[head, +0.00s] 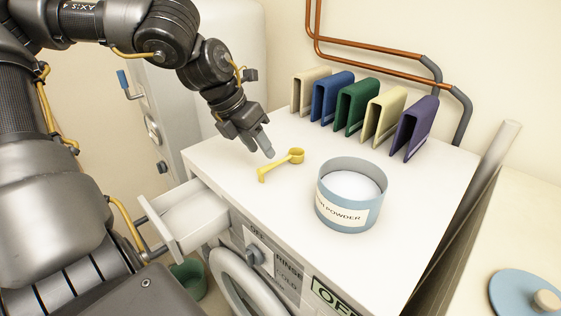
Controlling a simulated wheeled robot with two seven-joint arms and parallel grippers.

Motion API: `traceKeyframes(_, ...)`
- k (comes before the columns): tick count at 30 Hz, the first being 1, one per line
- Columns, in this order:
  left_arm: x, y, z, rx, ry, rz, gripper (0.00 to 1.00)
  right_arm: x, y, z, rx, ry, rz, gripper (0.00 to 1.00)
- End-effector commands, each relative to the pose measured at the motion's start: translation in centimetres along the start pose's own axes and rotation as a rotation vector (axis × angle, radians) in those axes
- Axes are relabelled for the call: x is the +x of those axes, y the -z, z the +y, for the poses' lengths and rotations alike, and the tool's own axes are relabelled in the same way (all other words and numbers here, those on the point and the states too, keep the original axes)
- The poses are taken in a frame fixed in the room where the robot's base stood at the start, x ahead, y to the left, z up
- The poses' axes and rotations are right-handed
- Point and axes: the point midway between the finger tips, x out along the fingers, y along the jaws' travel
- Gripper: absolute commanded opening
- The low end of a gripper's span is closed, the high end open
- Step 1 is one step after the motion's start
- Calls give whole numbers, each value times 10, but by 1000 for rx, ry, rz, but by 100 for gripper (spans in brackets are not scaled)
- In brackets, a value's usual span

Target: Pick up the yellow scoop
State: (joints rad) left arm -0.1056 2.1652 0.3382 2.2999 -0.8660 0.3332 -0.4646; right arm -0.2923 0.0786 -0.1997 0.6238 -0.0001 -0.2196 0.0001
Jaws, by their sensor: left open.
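The yellow scoop (279,166) lies on the white top of the washing machine (266,210). Its round bowl points to the back right and its handle to the front left. My left gripper (265,148) is just above and behind the scoop, pointing down, open and empty. Its fingers overlap each other in this view, so the gap between them is hard to see. I cannot tell whether they touch the scoop. My right gripper is not in view.
A blue tub of white powder (342,214) stands right of the scoop. Several coloured upright folder-like items (355,105) line the back. An open drawer (186,218) juts out at the front left. Copper pipes (375,52) run along the wall.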

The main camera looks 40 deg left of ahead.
Motion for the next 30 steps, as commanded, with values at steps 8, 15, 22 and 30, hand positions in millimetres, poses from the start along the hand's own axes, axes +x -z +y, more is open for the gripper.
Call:
traceKeyframes(8,22,-2,-7,2,-1,7,42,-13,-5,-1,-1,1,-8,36)
traceKeyframes(15,48,-3,-8,2,0,3,42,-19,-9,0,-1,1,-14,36)
traceKeyframes(22,52,-3,-8,2,0,0,42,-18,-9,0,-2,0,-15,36)
traceKeyframes(30,52,-3,-8,2,0,0,18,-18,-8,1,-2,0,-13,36)
